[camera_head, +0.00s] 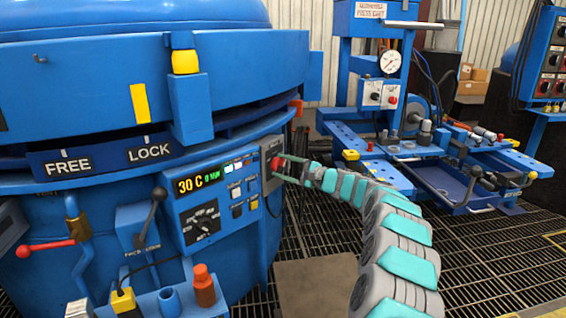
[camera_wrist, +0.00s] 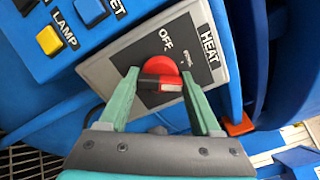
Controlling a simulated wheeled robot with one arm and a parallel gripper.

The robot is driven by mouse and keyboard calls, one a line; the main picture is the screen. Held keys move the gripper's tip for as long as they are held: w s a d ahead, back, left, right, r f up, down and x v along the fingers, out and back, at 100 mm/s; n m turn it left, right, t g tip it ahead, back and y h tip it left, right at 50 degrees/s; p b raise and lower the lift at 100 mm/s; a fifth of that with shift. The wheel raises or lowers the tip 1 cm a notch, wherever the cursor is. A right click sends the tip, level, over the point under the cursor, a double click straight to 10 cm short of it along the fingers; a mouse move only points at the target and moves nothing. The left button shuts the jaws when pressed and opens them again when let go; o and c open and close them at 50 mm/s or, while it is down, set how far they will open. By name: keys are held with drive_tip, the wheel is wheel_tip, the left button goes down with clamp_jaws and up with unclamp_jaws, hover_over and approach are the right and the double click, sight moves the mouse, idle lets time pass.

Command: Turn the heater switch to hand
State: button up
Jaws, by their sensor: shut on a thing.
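The heater switch is a round red knob (camera_wrist: 160,67) on a grey plate (camera_wrist: 110,68) marked HEAT and OFF in the wrist view. A smaller marking beside OFF is too small to read. My gripper (camera_wrist: 160,78) has its two green fingers on either side of the knob and is shut on it. A dark and pale bar shows across the knob between the fingers. Which marking the knob points to is not clear. In the head view, my gripper (camera_head: 282,170) reaches the grey switch box (camera_head: 270,178) at the right end of the control panel.
The blue control panel (camera_head: 215,200) has a lit display, a black dial and small buttons. A yellow lamp button (camera_wrist: 49,40) is left of the switch. Grated floor (camera_head: 480,260) lies right.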

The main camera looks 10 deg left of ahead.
drive_tip(key=shift+m+p, duration=0.95)
drive_tip(key=shift+m, duration=0.65)
drive_tip(key=shift+f, duration=0.1)
drive_tip(key=o, duration=1.4)
drive_tip(key=b+v, duration=0.1)
drive_tip(key=v, duration=0.6)
drive_tip(key=shift+s+d, duration=0.15)
drive_tip(key=shift+d, duration=0.25)
